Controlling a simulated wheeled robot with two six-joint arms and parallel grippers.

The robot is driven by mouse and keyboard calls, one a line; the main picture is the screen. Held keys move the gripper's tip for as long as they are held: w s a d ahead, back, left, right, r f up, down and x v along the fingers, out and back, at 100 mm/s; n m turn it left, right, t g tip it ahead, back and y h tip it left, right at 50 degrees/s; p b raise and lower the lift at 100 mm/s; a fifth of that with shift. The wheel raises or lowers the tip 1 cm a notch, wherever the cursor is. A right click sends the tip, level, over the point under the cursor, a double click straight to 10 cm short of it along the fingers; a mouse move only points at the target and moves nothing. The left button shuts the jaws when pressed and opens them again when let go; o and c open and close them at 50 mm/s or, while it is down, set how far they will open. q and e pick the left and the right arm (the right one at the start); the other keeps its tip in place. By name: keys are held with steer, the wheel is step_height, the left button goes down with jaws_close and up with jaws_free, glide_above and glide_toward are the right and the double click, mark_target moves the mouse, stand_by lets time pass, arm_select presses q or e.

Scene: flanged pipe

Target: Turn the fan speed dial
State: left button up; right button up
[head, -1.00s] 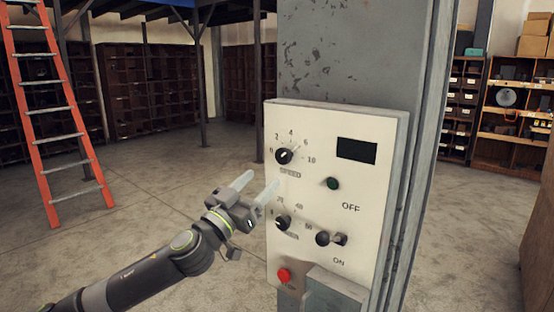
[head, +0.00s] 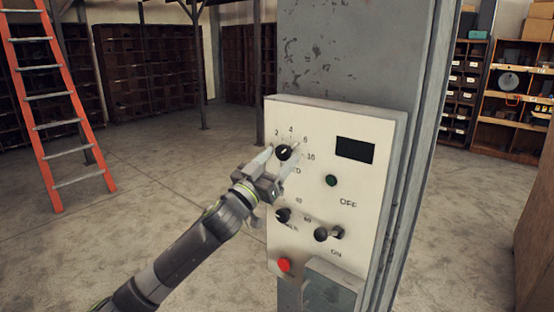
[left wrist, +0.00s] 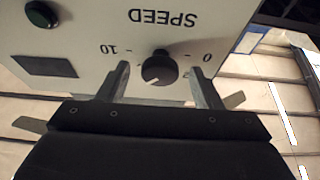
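The speed dial (head: 283,152) is a black round knob with a white mark at the upper left of a white control panel (head: 300,112). A scale of numbers surrounds it. In the left wrist view the dial (left wrist: 159,68) sits between my finger tips, beneath the upside-down word SPEED. My left gripper (head: 279,158) is open, with one finger on each side of the dial. In the left wrist view gaps show between the left gripper's fingers (left wrist: 159,85) and the dial. I cannot tell whether either finger touches it. My right gripper is not in view.
Below the dial are a second black knob (head: 283,215), a black switch (head: 328,234) and a red button (head: 284,265). A green button (head: 331,181) and dark display (head: 356,148) are to the right. The panel hangs on a grey column (head: 350,60). An orange ladder (head: 60,100) stands left.

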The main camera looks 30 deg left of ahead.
arm_select(q)
steer(key=c, duration=1)
steer(key=shift+o, duration=0.2)
